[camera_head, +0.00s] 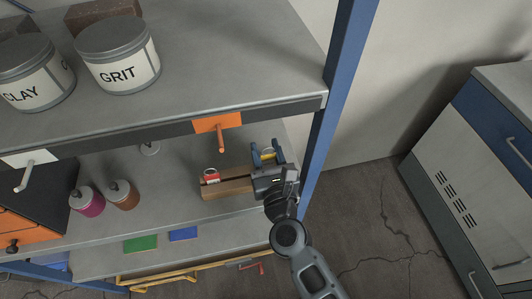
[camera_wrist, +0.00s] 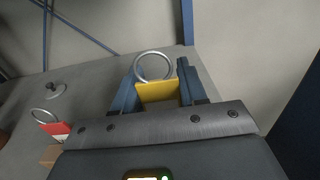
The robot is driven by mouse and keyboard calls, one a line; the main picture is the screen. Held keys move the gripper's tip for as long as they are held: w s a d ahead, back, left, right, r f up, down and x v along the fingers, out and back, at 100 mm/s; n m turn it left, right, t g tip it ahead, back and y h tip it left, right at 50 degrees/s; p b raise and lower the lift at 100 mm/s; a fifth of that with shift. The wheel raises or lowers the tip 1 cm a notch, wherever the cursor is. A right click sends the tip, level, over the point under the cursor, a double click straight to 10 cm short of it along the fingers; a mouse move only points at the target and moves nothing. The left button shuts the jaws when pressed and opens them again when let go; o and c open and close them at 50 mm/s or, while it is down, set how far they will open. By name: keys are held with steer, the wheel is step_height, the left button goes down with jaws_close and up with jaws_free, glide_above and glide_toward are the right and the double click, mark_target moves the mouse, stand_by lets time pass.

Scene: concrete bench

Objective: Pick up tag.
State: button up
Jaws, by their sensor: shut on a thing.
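My gripper (camera_head: 267,152) is at the right end of the lower shelf, above and beside a wooden block. In the wrist view its blue fingers (camera_wrist: 160,75) are shut on a yellow tag (camera_wrist: 158,91) with a metal ring standing above it. The yellow tag also shows small between the fingers in the head view (camera_head: 268,156). A red and white tag (camera_head: 211,175) sits at the left end of the wooden block (camera_head: 228,188). It shows with its ring at the lower left of the wrist view (camera_wrist: 57,129). The gripper body hides the block's right end.
The upper shelf (camera_head: 190,85) with its orange-plated hook (camera_head: 218,126) overhangs the lower shelf (camera_head: 165,185). A blue post (camera_head: 328,125) stands close right of my gripper. Pink (camera_head: 87,199) and brown (camera_head: 122,194) bottles stand left. Floor is open right of the post.

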steer(key=s+d+r+p, duration=0.2)
steer(key=s+r, duration=0.5)
steer(key=s, duration=0.4)
steer(key=shift+s+d+r+p, duration=0.2)
steer(key=shift+s+r+p, duration=0.05)
steer(key=shift+p, duration=0.1)
